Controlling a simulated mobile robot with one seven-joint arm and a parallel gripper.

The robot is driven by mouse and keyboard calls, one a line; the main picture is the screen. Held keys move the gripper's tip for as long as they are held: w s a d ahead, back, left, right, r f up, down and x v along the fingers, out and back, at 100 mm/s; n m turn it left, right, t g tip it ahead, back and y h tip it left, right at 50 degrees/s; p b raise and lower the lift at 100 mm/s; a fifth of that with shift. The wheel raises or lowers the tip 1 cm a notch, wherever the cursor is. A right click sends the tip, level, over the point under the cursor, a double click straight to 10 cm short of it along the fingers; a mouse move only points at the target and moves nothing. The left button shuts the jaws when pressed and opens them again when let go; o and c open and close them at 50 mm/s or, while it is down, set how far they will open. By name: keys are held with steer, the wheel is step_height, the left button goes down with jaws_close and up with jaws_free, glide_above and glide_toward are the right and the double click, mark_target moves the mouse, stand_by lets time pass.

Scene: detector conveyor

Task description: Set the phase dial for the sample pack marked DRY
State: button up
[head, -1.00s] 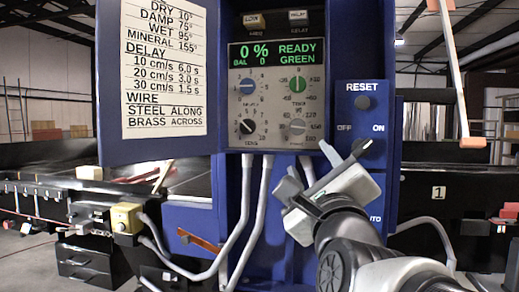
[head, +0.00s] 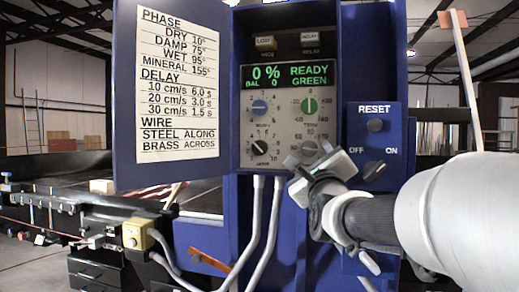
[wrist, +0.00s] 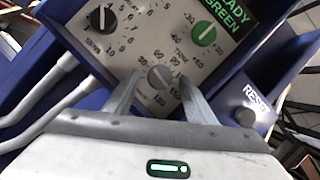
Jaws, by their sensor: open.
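The detector's control panel (head: 284,125) carries a blue dial (head: 259,108), a green dial (head: 309,106), a black dial (head: 259,147) and a grey dial (head: 309,148). The grey dial, at lower right, has a degree-like scale; its label is too small to read. My gripper (head: 318,168) is at the grey dial and covers its lower part in the head view. In the wrist view, the open fingers (wrist: 160,90) stand either side of the grey dial (wrist: 161,77); contact cannot be told. The card (head: 180,88) lists PHASE, DRY 10°. No pack marked DRY is identifiable.
The display (head: 290,77) reads 0 %, READY, GREEN. Right of the grey dial is a blue box with a RESET button (head: 375,125) and an OFF/ON switch (head: 374,170), close to my gripper. The open door stands left; grey cables (head: 254,222) hang below.

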steer(key=shift+w+r, duration=0.2)
steer(key=shift+w, duration=0.4)
steer(key=c, duration=1)
